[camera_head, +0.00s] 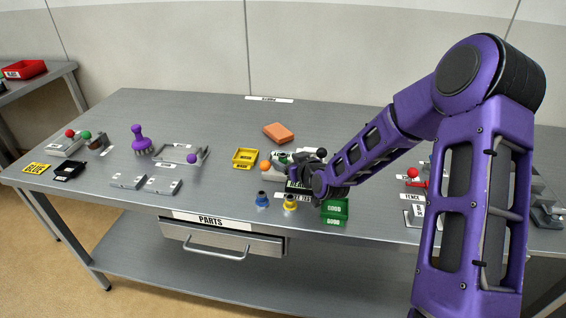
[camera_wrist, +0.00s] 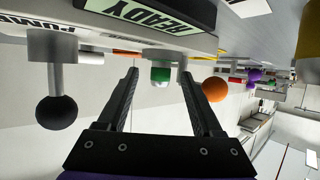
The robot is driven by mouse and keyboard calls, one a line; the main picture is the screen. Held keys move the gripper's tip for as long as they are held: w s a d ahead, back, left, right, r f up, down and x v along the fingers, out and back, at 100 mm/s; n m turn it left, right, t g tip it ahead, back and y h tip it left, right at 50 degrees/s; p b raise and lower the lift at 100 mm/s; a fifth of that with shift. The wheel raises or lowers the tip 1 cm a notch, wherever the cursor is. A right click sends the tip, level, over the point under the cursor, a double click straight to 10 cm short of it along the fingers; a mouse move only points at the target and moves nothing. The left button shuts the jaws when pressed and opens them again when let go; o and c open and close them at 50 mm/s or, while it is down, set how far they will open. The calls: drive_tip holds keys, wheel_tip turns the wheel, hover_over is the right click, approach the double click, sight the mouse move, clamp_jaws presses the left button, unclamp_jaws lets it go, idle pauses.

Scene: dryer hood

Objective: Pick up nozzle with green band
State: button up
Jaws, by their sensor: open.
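The nozzle with the green band (camera_wrist: 161,72) is a small white and clear piece with a green ring. It is in the middle of the wrist view, which looks upside down. In the head view a small green spot (camera_head: 283,159) beside the READY station seems to be the same nozzle. My gripper (camera_wrist: 161,76) is open, with one black finger to each side of the nozzle in the wrist view. I see no contact, and cannot tell how deep the nozzle sits between the fingers. In the head view my arm partly hides the gripper.
A black knob (camera_wrist: 57,112) and an orange ball (camera_wrist: 215,90) flank the fingers closely. A blue-banded nozzle (camera_head: 262,199) and a yellow-banded one (camera_head: 290,202) stand in front. A green bin (camera_head: 335,210) and yellow bin (camera_head: 245,158) are nearby.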

drive_tip(key=shift+w+a+f, duration=0.25)
drive_tip(key=shift+w+a, duration=0.05)
drive_tip(key=shift+w, duration=0.15)
clamp_jaws()
